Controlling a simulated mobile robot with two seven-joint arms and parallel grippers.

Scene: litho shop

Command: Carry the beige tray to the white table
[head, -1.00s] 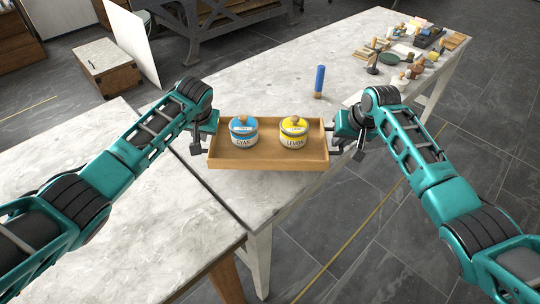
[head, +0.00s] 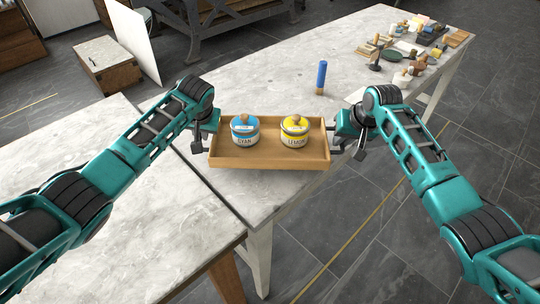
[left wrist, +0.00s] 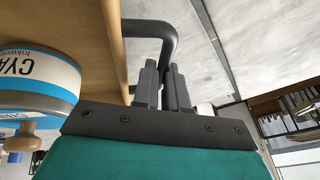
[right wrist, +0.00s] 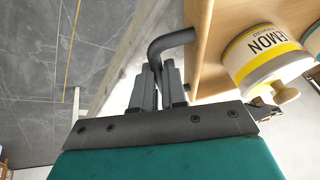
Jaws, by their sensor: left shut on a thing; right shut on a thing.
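The beige tray (head: 270,164) is level in the head view, with its far part in front of the white-legged table (head: 262,82). It carries a cyan-labelled jar (head: 245,131) and a yellow lemon jar (head: 294,132), both upright. My left gripper (head: 206,140) is shut on the dark handle (left wrist: 160,27) at the tray's left end. My right gripper (head: 341,138) is shut on the handle (right wrist: 171,41) at its right end. The tray appears held above the tabletops; the exact gap is hard to tell.
A second pale-topped table (head: 165,240) with wooden legs stands at left, beside the white-legged one. A blue cylinder (head: 321,77) stands on the white-legged table beyond the tray. Several small items crowd its far right end, around a green dish (head: 391,56).

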